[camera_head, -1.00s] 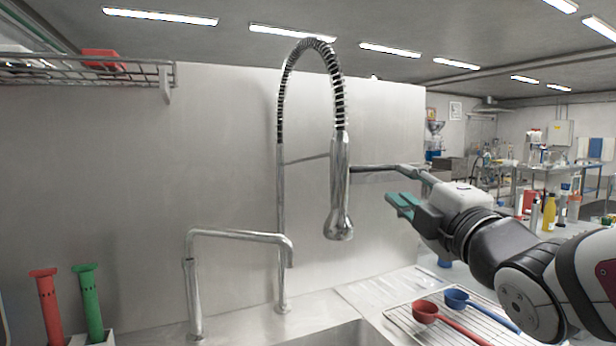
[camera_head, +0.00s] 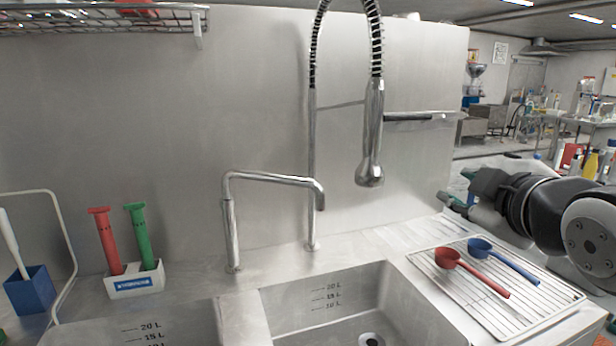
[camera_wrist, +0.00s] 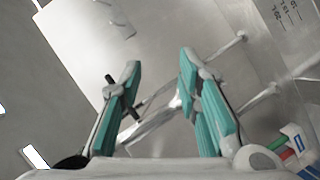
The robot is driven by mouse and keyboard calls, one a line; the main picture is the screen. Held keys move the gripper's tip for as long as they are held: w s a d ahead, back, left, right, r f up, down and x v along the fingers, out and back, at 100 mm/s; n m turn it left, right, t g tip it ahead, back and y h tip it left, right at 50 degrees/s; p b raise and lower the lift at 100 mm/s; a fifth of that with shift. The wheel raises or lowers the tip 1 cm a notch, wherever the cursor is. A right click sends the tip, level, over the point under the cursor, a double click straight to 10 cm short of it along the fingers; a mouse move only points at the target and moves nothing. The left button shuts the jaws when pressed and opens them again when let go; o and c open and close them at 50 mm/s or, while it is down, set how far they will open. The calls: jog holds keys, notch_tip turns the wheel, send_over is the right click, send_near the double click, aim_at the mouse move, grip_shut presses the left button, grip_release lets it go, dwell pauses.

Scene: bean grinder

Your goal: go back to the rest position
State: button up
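My gripper (camera_head: 455,190) is at the right of the head view, beside the sink and a little above the drying rack's far end. In the wrist view its two teal fingers (camera_wrist: 160,85) stand apart with nothing held between them. Beyond them the steel wall and the hanging spray tap show, out of reach of the fingers. In the head view only part of the fingers shows; the wrist hides the rest.
A tall spray tap (camera_head: 372,130) and a bent faucet (camera_head: 270,178) stand behind the sink (camera_head: 350,300). Red (camera_head: 470,270) and blue (camera_head: 500,258) scoops lie on a wire rack (camera_head: 540,305) below my arm. Red and green tools stand in a white holder (camera_head: 135,282).

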jog(key=s+a+f+m+g+p, duration=0.1)
jog(key=s+f+m+g, duration=0.1)
jog(key=s, duration=0.5)
jog(key=s+a+f+m+g+p, duration=0.2)
jog(key=s+f+m+g, duration=0.1)
jog(key=s+m+g, duration=0.2)
jog(key=s+a+f+m+g+y+p, duration=0.1)
jog(key=s+f+m+g, duration=0.1)
jog(key=s, duration=0.8)
jog(key=shift+a+f+m+g+p, duration=0.15)
jog(key=shift+f+m+g+p, duration=0.2)
jog(key=shift+m+g, duration=0.6)
